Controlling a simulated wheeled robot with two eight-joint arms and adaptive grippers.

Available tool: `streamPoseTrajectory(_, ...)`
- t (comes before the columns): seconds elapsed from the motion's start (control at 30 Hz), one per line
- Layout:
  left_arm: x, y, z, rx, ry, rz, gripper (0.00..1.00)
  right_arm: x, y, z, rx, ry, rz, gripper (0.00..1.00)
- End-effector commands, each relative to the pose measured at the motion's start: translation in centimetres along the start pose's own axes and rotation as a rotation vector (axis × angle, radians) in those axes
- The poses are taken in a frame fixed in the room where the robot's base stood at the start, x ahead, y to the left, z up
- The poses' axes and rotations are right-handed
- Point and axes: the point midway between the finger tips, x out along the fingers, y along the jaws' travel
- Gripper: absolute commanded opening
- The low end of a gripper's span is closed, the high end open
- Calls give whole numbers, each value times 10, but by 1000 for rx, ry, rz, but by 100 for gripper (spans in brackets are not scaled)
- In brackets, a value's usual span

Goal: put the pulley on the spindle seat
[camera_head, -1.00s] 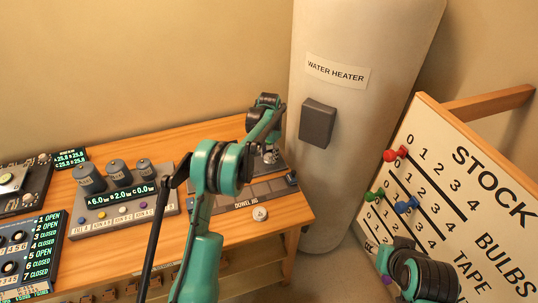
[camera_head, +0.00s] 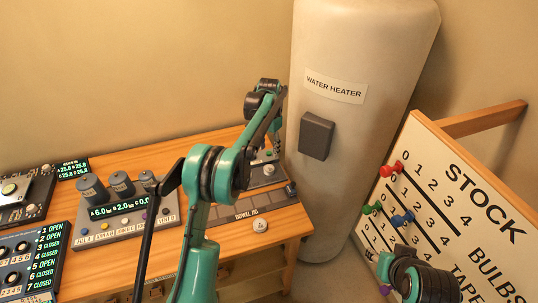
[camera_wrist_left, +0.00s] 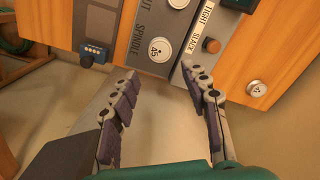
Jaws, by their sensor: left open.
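The spindle unit (camera_wrist_left: 146,20), a grey block lettered SPINDLE, sits at the right end of the bench; it also shows in the head view (camera_head: 264,176), partly behind my left arm. A pale round disc marked 45 (camera_wrist_left: 160,49) sits on it. I cannot make out a separate pulley, and I cannot tell whether the disc is part of the seat. My left gripper (camera_wrist_left: 158,77) is open, with nothing between its fingers. Its fingertips are on either side of the unit's near end, with the disc just beyond them. My right arm (camera_head: 418,280) shows at the lower right, its gripper out of clear sight.
A grey TIGHT/SLACK strip (camera_wrist_left: 215,68) lies beside the unit. A dowel tray (camera_head: 240,208) lies in front of it, with a blue piece (camera_wrist_left: 95,53) at its end. The water heater (camera_head: 345,150) and stock board (camera_head: 440,200) stand to the right. Control boxes (camera_head: 125,215) fill the bench's left.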

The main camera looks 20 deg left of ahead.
Motion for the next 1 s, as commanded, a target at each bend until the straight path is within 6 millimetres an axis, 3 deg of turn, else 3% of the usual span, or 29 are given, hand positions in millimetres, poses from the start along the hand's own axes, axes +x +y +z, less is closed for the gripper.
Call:
streamPoseTrajectory(0.23,-30,5,7,-12,16,-8,46,-3,0,-2,0,0,0,40)
streamPoseTrajectory(0.37,-65,19,29,-49,67,-31,46,-3,0,-2,0,0,0,40)
streamPoseTrajectory(0.5,-107,43,70,-109,149,-63,46,-3,0,-2,0,0,0,40)
streamPoseTrajectory(0.7,-141,83,141,-196,272,-99,46,-3,0,-2,0,0,0,40)
streamPoseTrajectory(0.87,-145,116,202,-265,374,-118,46,-3,0,-2,0,0,0,40)
streamPoseTrajectory(1.0,-131,144,254,-323,464,-129,46,-3,0,-2,0,0,0,40)
